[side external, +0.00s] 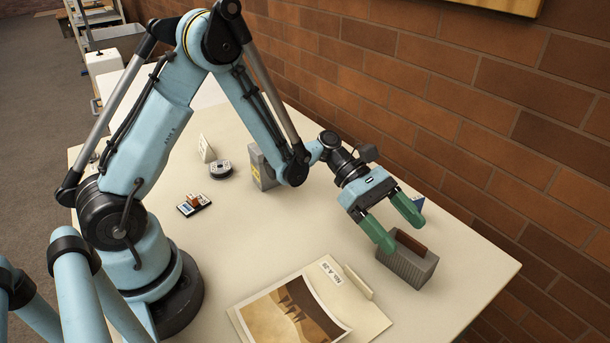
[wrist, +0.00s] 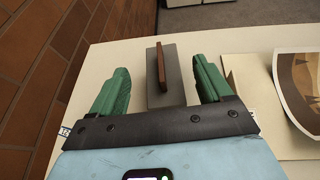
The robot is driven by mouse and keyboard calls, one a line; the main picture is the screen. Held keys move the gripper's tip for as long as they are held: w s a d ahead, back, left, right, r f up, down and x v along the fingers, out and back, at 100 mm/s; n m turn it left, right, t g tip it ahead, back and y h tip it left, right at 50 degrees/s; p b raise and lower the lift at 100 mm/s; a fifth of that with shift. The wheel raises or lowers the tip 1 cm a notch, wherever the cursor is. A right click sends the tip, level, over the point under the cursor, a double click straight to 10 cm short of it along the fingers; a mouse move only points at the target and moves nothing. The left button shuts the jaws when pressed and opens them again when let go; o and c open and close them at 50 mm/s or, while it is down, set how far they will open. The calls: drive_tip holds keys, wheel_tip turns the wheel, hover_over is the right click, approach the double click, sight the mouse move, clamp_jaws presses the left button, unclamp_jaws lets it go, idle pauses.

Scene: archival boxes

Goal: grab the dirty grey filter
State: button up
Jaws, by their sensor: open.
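A grey ribbed block (side external: 405,266), which looks like the filter, stands on the table's right side. A thin brown piece (side external: 411,243) stands up from its top. In the wrist view the grey block (wrist: 172,82) and the brown piece (wrist: 161,64) lie between my fingers. My gripper (side external: 403,235) has green fingers and is open and empty, at the top of the block. The fingers sit on either side in the wrist view (wrist: 161,58), with gaps visible. Whether a finger touches the block in the side view I cannot tell.
A folder with a brown picture (side external: 292,315) lies at the front. A brick wall (side external: 480,130) runs along the right.

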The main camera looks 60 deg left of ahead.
sight(425, 257)
drive_tip(key=shift+x, duration=2.75)
drive_tip(key=shift+c, duration=0.2)
drive_tip(key=c, duration=1)
